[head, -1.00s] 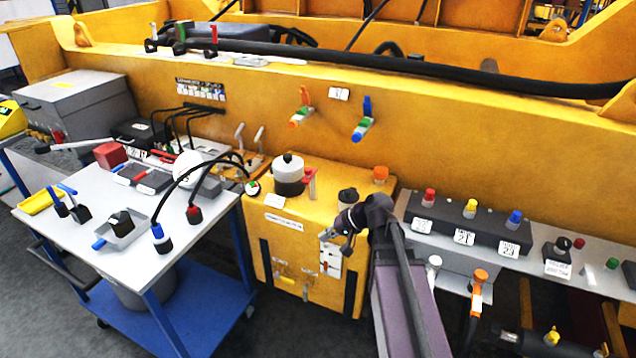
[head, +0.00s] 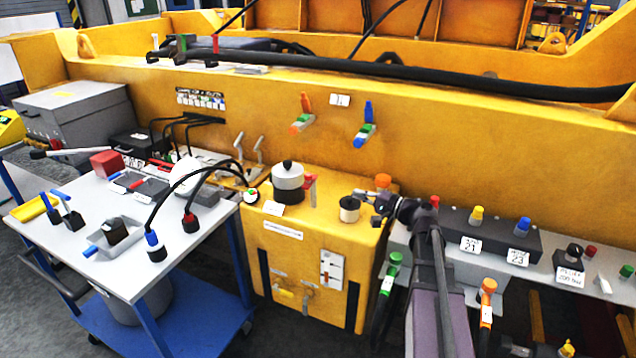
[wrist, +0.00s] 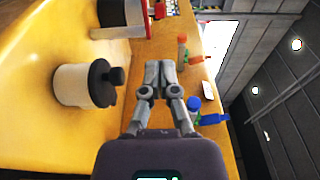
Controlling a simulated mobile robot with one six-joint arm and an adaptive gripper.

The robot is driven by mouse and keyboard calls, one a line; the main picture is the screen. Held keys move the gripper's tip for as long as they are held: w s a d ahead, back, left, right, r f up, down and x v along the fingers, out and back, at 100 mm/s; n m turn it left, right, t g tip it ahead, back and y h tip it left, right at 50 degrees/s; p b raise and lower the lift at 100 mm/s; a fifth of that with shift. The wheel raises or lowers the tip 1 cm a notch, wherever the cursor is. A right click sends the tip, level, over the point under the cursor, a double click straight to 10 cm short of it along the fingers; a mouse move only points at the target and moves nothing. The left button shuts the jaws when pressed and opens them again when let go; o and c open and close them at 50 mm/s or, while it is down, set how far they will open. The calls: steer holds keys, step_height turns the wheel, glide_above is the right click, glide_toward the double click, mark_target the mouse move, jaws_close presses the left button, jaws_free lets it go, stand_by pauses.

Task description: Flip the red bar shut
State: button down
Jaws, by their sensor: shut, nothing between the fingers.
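My gripper (head: 368,196) is shut and empty. It is above the right part of the tank, close to the small white can with a black cap (head: 349,208) and right of the red bar, apart from it. My fingers show in the wrist view (wrist: 159,72).
The small can (wrist: 72,85) is left of my fingers in the wrist view. An orange cap (head: 383,181) is behind my gripper. Orange (head: 303,118) and blue (head: 365,125) valve handles stick out from the yellow wall. A cart (head: 75,240) with cables stands at left.

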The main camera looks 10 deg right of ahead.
mark_target(310, 178)
steer(key=x, duration=1.4)
stand_by(0.4)
steer(key=shift+s+d+h, duration=0.1)
steer(key=shift+h, duration=0.2)
